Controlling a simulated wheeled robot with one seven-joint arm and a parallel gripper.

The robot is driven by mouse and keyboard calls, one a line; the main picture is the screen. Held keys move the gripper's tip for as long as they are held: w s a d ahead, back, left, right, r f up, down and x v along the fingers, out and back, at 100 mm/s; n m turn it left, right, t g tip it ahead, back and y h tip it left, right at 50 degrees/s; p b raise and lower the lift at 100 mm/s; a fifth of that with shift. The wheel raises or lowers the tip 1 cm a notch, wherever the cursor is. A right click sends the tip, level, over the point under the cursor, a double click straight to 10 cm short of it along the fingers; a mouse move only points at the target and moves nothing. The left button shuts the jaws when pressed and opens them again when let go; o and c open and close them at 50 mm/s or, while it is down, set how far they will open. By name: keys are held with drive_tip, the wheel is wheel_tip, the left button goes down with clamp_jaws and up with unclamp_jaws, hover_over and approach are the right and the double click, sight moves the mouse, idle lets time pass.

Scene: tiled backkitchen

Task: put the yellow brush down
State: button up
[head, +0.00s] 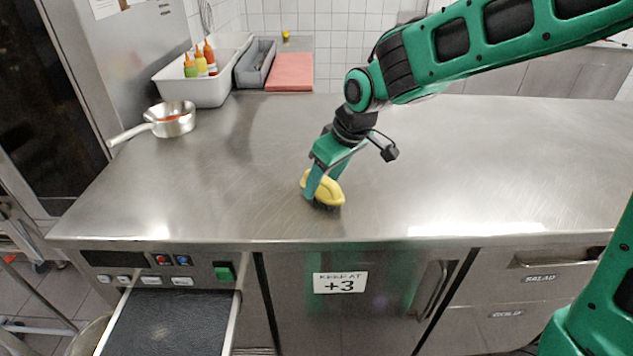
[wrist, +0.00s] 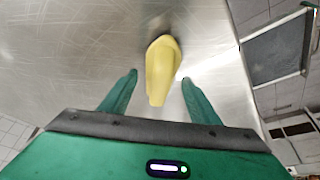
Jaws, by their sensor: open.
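The yellow brush (head: 327,188) rests on the steel counter (head: 420,190), near its front edge, with its dark bristles down. In the wrist view the yellow brush (wrist: 162,70) lies between and slightly beyond the two green fingers, with a gap on each side. My gripper (head: 316,190) is low over the counter at the brush, and its near finger covers part of the brush. In the wrist view my gripper (wrist: 158,82) is open and not clamped on it.
A saucepan (head: 172,119) stands at the left. Behind it are a white bin (head: 200,92) with several sauce bottles, a grey tray (head: 256,65) and a red board (head: 290,73). The counter's right side is clear.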

drive_tip(key=v, duration=1.1)
drive_tip(key=s+d+f+m+h, duration=0.1)
drive_tip(key=s+d+m, duration=0.2)
drive_tip(key=d, duration=0.5)
drive_tip(key=s+d+f+m+g+h, duration=0.1)
drive_tip(key=s+d+f+m, duration=0.2)
drive_tip(key=d, duration=0.6)
drive_tip(key=s+d+m+h, duration=0.15)
drive_tip(key=s+d, duration=0.25)
drive_tip(key=d, duration=0.4)
drive_tip(key=s+d+f+m+g, duration=0.1)
drive_tip(key=s+d+f+m, duration=0.1)
drive_tip(key=s, duration=0.5)
drive_tip(key=s+d+f+m+g, duration=0.1)
drive_tip(key=s+d+f+m, duration=0.2)
drive_tip(key=s+d+m, duration=0.2)
drive_tip(key=s+d, duration=0.1)
drive_tip(key=s, duration=0.2)
drive_tip(key=shift+s+y, duration=0.3)
drive_tip(key=shift+y, duration=0.05)
drive_tip(key=shift+d+f+m, duration=0.1)
drive_tip(key=shift+d+m, duration=0.05)
drive_tip(key=shift+m, duration=0.1)
drive_tip(key=shift+w+f, duration=0.25)
drive_tip(key=shift+w, duration=0.4)
